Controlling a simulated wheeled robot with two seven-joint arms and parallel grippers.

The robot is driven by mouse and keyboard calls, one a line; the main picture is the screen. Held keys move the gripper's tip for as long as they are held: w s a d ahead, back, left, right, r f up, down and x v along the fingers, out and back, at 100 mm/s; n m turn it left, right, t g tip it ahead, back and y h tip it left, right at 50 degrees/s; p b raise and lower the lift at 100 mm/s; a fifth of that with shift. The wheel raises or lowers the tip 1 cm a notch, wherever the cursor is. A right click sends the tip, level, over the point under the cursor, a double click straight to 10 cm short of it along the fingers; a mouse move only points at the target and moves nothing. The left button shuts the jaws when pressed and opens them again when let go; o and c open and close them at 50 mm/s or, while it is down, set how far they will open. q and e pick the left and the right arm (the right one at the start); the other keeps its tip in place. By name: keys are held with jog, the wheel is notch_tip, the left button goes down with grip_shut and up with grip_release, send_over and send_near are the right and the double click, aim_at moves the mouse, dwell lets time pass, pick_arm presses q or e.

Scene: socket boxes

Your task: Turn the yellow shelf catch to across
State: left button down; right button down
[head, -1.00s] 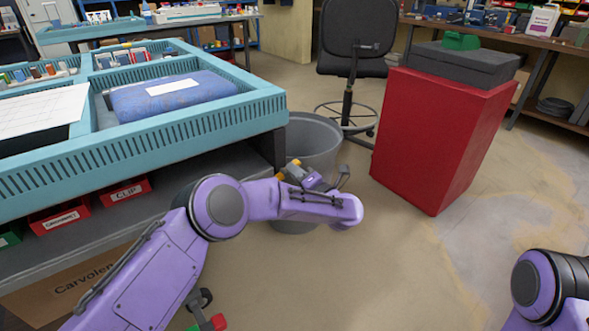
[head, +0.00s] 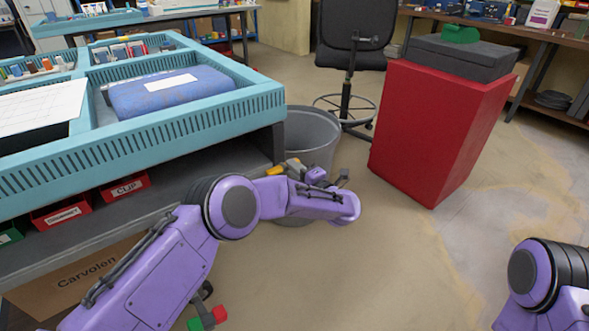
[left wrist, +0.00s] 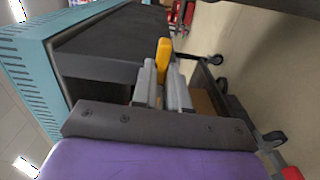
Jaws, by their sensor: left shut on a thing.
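The yellow shelf catch (head: 275,171) shows as a small yellow bar near the bench's front corner in the head view. In the left wrist view the catch (left wrist: 164,52) stands out between the grey fingers of my left gripper (left wrist: 161,82). The fingers are shut on it. In the head view my left gripper (head: 294,168) is small and partly behind my purple wrist. How the catch's base joins the shelf is hidden. Of my right arm only a purple and black link shows at the lower right; its gripper is out of view.
A teal-trayed bench (head: 190,124) stands left, with red bins (head: 125,188) on its lower shelf and a cardboard box (head: 75,280) below. A grey waste bin (head: 318,140) stands close behind my left gripper. A red pedestal (head: 425,135) is to the right; the floor between is clear.

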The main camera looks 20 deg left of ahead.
pick_arm(q)
jog(key=shift+d+f, duration=0.1)
jog(key=c, duration=1.1)
grip_release()
jog(key=shift+c, duration=0.2)
jog(key=v, duration=1)
jog(key=shift+s+d+p, duration=0.25)
jog(key=shift+p, duration=0.2)
